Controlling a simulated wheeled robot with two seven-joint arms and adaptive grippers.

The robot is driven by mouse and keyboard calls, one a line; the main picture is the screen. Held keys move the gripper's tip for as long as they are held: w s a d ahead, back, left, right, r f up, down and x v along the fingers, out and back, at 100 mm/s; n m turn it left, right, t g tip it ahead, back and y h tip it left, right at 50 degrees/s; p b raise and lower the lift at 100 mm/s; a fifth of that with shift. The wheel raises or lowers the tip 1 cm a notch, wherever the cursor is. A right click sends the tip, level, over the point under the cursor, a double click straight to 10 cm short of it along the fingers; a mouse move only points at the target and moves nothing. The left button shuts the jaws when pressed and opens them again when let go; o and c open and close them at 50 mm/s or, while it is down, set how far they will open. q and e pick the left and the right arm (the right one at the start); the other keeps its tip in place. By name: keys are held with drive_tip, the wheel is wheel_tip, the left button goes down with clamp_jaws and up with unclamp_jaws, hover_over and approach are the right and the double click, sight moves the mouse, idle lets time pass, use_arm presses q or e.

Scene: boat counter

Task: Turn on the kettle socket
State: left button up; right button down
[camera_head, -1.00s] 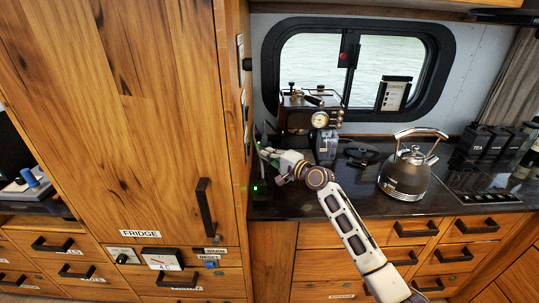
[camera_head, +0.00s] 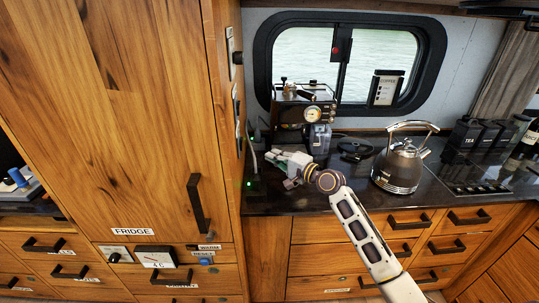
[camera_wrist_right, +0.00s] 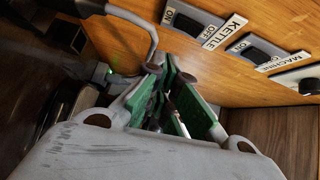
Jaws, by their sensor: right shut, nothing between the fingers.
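The kettle socket switch (camera_wrist_right: 195,20) is a black rocker on a wooden panel in the right wrist view. It has ON at its left end, OFF at its right end and a KETTLE label (camera_wrist_right: 224,31) beside it. I cannot tell which end is pressed. My right gripper (camera_wrist_right: 172,75) is shut and empty, with green-sided fingers, just below the panel and apart from the switch. In the head view the right gripper (camera_head: 275,160) is by the cabinet side, above the counter. The grey kettle (camera_head: 398,170) stands on the counter to its right. My left gripper is out of view.
A MACHINE switch (camera_wrist_right: 256,48) sits right beside the kettle switch. A grey cable (camera_wrist_right: 140,25) curves close to the fingers. A coffee machine (camera_head: 303,112) stands behind the gripper. The tall fridge cabinet (camera_head: 130,110) bounds the left. A green light (camera_head: 249,183) glows near the cabinet corner.

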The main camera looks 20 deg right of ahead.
drive_tip(key=shift+f+b+v, duration=0.15)
drive_tip(key=shift+b+v, duration=0.05)
drive_tip(key=shift+v, duration=0.9)
drive_tip(key=shift+f+b+v, duration=0.1)
drive_tip(key=shift+b+v, duration=0.05)
drive_tip(key=shift+v, duration=0.9)
